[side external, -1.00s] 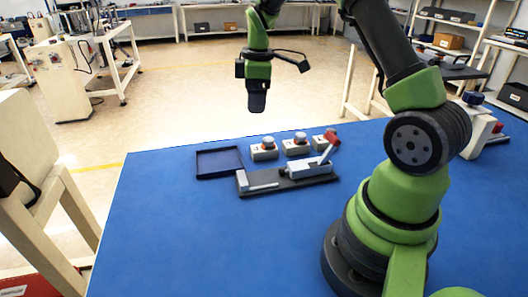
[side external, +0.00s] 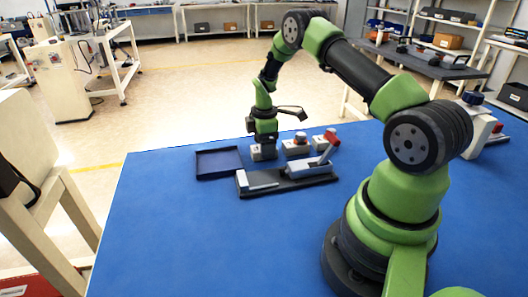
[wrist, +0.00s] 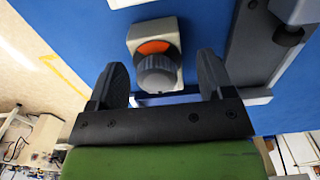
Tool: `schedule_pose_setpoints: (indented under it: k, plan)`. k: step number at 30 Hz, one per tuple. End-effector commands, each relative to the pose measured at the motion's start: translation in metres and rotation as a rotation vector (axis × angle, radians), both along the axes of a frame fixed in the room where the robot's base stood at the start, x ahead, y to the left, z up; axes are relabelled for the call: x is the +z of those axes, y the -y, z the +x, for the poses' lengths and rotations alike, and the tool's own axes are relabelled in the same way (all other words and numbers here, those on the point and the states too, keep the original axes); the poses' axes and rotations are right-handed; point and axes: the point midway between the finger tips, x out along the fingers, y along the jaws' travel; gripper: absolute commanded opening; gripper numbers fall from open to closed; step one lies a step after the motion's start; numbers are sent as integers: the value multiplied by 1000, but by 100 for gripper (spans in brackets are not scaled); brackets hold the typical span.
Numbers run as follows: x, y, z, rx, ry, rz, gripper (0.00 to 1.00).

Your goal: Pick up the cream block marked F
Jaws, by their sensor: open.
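Several cream blocks with grey round knobs stand in a row on the blue table, and no letter F is readable on them. The left block (side external: 263,155) is directly below my gripper (side external: 263,143). In the wrist view the left block (wrist: 150,29) has an orange disc and a ridged grey knob. My open gripper (wrist: 163,65) has a finger on either side of the knob, with gaps visible. Its exact height is unclear.
A shallow dark blue tray (side external: 206,176) lies left of the blocks. The blue table (side external: 200,240) is clear in front.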

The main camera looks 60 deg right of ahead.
Motion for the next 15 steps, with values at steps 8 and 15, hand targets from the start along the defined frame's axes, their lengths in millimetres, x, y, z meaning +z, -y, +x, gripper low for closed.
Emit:
schedule_pose_setpoints:
  k: [8, 15]
  plan:
    - [-9, 0, 0, 0, 1, -1, 74]
    - [-9, 0, 0, 0, 1, -1, 33]
